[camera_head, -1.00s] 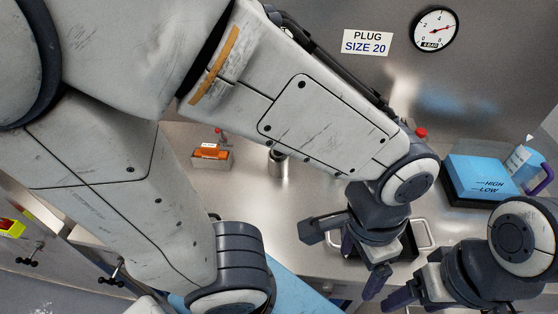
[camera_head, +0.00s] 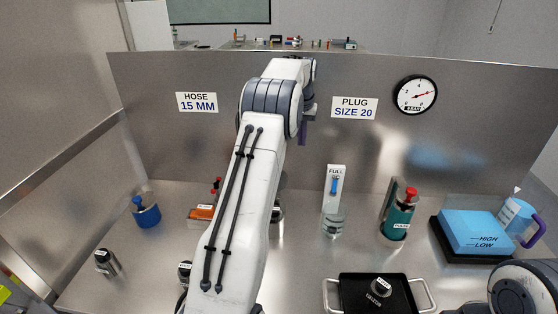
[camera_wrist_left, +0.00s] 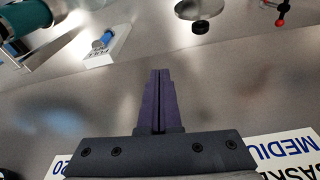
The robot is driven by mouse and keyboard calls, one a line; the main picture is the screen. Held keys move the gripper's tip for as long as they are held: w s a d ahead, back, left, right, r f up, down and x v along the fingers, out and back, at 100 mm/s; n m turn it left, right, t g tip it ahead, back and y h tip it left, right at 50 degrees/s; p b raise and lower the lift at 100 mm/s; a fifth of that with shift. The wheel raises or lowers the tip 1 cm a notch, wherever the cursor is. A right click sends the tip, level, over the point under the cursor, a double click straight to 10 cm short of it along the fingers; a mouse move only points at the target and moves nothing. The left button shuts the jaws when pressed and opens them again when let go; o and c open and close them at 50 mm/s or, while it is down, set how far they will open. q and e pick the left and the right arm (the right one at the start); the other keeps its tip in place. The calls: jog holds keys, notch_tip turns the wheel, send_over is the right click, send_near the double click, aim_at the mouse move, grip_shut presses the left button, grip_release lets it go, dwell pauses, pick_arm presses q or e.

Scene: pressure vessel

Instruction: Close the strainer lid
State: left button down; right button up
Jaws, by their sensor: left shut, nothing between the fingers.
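The strainer is hard to make out. A steel cylinder (camera_head: 277,212), mostly hidden behind my left arm in the head view, may be it. In the left wrist view a pale round disc (camera_wrist_left: 200,8) with a dark round piece (camera_wrist_left: 201,27) beside it shows at the top edge; I cannot tell whether this is the lid. My left gripper (camera_head: 303,132) is raised in front of the back panel, well above the bench. Its purple fingers (camera_wrist_left: 160,100) are shut and empty. My right arm shows only partly at lower right, its fingers out of view.
A clear container (camera_head: 334,222) with a FULL card, a teal vessel (camera_head: 398,220) with a red top and a blue block (camera_head: 475,230) stand at right. A black tray (camera_head: 350,296) lies in front. A blue cup (camera_head: 147,212) and steel cylinder (camera_head: 107,263) are left.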

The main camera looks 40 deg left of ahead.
pick_arm(q)
jog(key=s+a+f+n, duration=0.1)
jog(key=a+f, duration=0.1)
jog(key=a, duration=0.6)
notch_tip(320, 180, down, 9)
jog(key=s+p, duration=0.2)
jog(key=p, duration=0.3)
jog(key=shift+d+r+p, duration=0.15)
jog(key=shift+d+p, duration=0.15)
jog(key=shift+d, duration=0.1)
